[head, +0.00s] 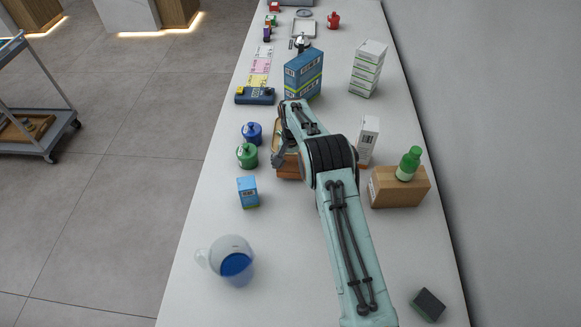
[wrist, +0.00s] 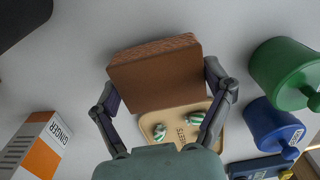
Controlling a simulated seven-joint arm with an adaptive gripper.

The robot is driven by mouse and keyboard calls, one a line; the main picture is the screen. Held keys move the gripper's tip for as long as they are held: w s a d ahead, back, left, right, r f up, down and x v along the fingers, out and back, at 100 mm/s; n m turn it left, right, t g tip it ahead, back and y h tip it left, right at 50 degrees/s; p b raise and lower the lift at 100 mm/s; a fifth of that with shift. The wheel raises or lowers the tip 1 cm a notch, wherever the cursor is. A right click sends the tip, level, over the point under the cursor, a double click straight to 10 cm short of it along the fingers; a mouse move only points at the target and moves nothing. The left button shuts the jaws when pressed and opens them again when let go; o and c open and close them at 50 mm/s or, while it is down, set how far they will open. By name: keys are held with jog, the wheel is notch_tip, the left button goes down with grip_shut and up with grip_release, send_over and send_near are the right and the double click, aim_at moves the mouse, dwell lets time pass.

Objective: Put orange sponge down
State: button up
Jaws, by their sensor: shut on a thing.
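The orange sponge (wrist: 155,72), a brown-orange block with a rough edge, is between the two fingers of my gripper (wrist: 160,88) in the wrist view. My gripper is shut on its sides. In the head view the sponge (head: 288,168) shows partly beneath my gripper (head: 281,160), over the middle of the counter; my arm hides the rest. I cannot tell whether its underside touches the counter. A tan tray (wrist: 214,138) with green-and-white sweets lies right beside the sponge in the wrist view, partly covered by my gripper.
Green (head: 247,155) and blue (head: 252,133) jars stand left of my gripper. A small blue box (head: 247,192) and a pitcher of blue liquid (head: 237,265) stand nearer. A white carton (head: 368,140) and brown box (head: 400,188) stand right. The front middle counter (head: 290,235) is clear.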

jog(key=shift+f, duration=0.7)
jog(key=shift+f, duration=0.1)
jog(key=o, duration=0.7)
